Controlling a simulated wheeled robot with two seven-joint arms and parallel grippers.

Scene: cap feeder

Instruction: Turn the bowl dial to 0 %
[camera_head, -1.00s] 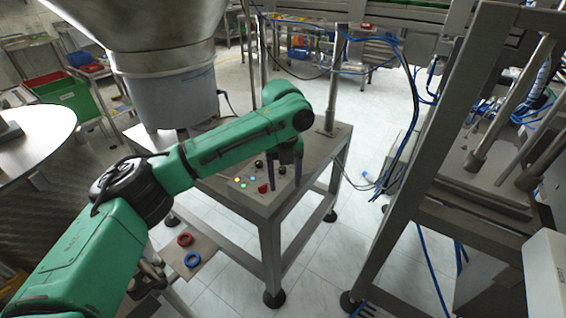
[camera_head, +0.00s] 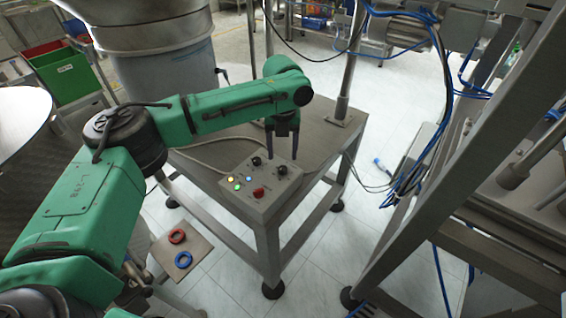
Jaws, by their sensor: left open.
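The control box (camera_head: 272,203) sits on the near part of the grey metal table. Its top carries two black dials, a left one (camera_head: 256,161) and a right one (camera_head: 282,170). The labels are too small to read, so I cannot tell which is the bowl dial or where either points. My left gripper (camera_head: 282,156) points down over the box with its fingers apart and empty. Its fingertips appear close to the two dials, near the right one. I cannot tell whether they touch anything. My right gripper is not in view.
The large metal bowl feeder (camera_head: 165,70) stands behind left. A small plate with a red ring (camera_head: 177,236) and a blue ring (camera_head: 184,259) is below left. Steel framing (camera_head: 455,165) rises at right.

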